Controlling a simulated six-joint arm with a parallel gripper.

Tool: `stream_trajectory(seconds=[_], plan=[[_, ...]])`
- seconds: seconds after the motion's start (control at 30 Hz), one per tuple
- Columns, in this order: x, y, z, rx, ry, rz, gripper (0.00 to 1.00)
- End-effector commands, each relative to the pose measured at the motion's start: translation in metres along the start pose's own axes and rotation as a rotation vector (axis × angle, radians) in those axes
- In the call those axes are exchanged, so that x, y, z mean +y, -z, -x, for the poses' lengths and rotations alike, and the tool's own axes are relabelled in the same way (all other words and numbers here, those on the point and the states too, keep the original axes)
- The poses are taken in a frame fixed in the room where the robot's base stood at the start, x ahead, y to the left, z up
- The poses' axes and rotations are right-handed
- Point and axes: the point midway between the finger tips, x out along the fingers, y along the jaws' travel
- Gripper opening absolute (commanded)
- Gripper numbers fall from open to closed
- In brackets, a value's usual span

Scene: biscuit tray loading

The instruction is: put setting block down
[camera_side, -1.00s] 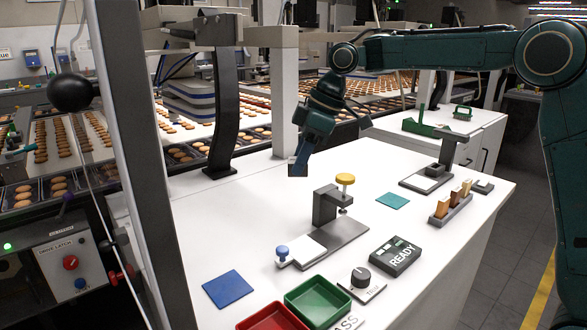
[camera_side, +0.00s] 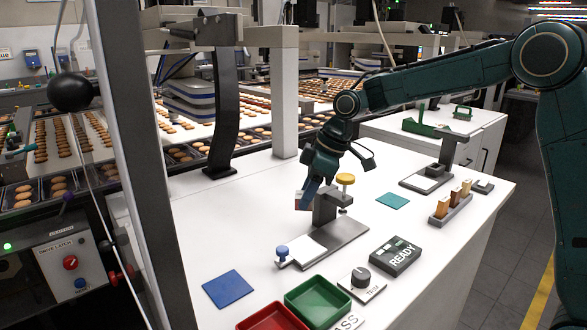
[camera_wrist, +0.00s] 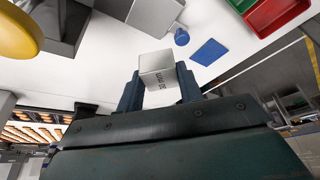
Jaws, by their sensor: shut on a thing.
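My gripper (camera_wrist: 160,90) is shut on the setting block (camera_wrist: 157,66), a small silvery-grey block with printing on its face, held between the two blue fingers in the wrist view. In the side view my gripper (camera_side: 308,198) is low over the white table, just behind and left of the grey clamp fixture with the yellow knob (camera_side: 345,179). The block (camera_side: 299,200) shows there only as a small patch beside the fingers. Whether it touches the table cannot be told. A blue square mat (camera_side: 228,289) lies at the front left; it also shows in the wrist view (camera_wrist: 209,52).
The fixture's base (camera_side: 335,243) and blue knob (camera_side: 282,252) stand close by. Green (camera_side: 318,302) and red (camera_side: 272,319) trays, a dial (camera_side: 361,280) and the READY box (camera_side: 396,256) lie in front. A teal mat (camera_side: 393,200) is to the right. The table's left middle is clear.

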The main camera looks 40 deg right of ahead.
Motion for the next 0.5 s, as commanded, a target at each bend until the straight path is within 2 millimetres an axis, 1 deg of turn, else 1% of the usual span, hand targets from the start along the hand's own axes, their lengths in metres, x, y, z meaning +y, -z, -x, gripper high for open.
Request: stream_trajectory(seconds=[0.03, 0.1, 0.3, 0.4, 0.5], plan=[[-0.001, -0.003, -0.009, 0.0, 0.003, 0.0, 0.04], [-0.001, -0.009, -0.022, -0.001, 0.002, 0.0, 0.04], [0.0, -0.021, -0.051, 0.0, 0.001, 0.0, 0.04], [0.0, -0.024, -0.059, 0.002, 0.0, 0.001, 0.04], [0.0, -0.025, -0.062, 0.002, 0.0, 0.001, 0.04]])
